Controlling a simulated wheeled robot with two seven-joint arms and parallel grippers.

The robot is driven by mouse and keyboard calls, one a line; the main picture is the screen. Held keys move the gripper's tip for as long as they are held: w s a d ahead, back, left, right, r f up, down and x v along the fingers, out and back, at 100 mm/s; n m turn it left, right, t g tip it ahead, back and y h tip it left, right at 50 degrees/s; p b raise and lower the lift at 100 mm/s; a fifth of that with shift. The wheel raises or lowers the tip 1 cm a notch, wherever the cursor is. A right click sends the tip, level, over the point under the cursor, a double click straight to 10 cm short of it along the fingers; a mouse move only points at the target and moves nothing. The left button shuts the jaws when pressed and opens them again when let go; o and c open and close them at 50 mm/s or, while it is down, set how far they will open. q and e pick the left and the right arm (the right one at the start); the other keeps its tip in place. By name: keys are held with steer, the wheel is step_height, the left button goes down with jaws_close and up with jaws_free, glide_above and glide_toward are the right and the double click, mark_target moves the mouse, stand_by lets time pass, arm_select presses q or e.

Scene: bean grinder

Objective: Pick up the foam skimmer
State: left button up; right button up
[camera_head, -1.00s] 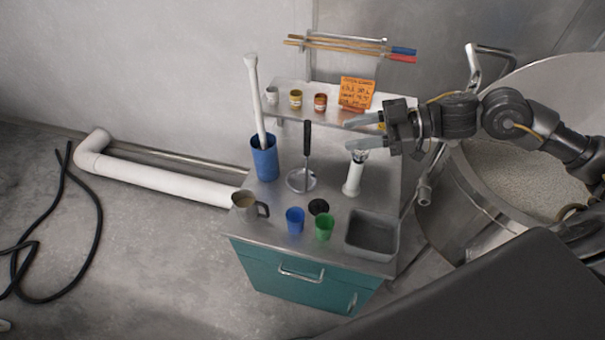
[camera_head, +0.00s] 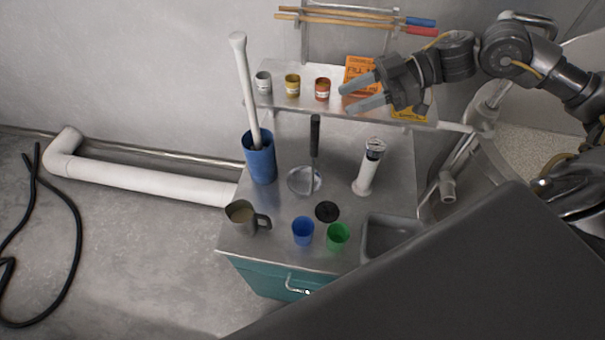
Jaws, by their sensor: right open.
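The foam skimmer (camera_head: 305,179) stands on the metal cabinet top, its round pale head low and its black handle (camera_head: 315,136) pointing up. It is beside the blue container and to the left of a white cylinder. My right gripper (camera_head: 352,97) is open and empty. In the picture it appears above and to the right of the skimmer's handle, in front of the back shelf and apart from the skimmer. My left gripper is not in view.
A tall blue container (camera_head: 260,162) holds a white pestle-like rod (camera_head: 246,88). A white cylinder (camera_head: 367,172), mug (camera_head: 240,213), blue cup (camera_head: 303,232), green cup (camera_head: 338,237), black disc (camera_head: 327,211) and grey tray (camera_head: 390,236) crowd the top. Small jars (camera_head: 292,84) line the shelf.

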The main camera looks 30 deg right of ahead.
arm_select(q)
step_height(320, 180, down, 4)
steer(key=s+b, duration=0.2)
steer(key=b, duration=0.1)
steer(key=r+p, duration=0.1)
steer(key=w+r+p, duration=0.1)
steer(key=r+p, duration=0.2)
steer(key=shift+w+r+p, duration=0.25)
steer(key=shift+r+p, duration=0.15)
arm_select(e)
steer(key=w+a+f, duration=0.2)
steer(key=a+f, duration=0.6)
steer(key=a, duration=0.1)
steer(key=shift+w+a, duration=0.15)
steer(key=shift+w, duration=0.15)
steer(key=shift+c, duration=0.2)
jaws_close()
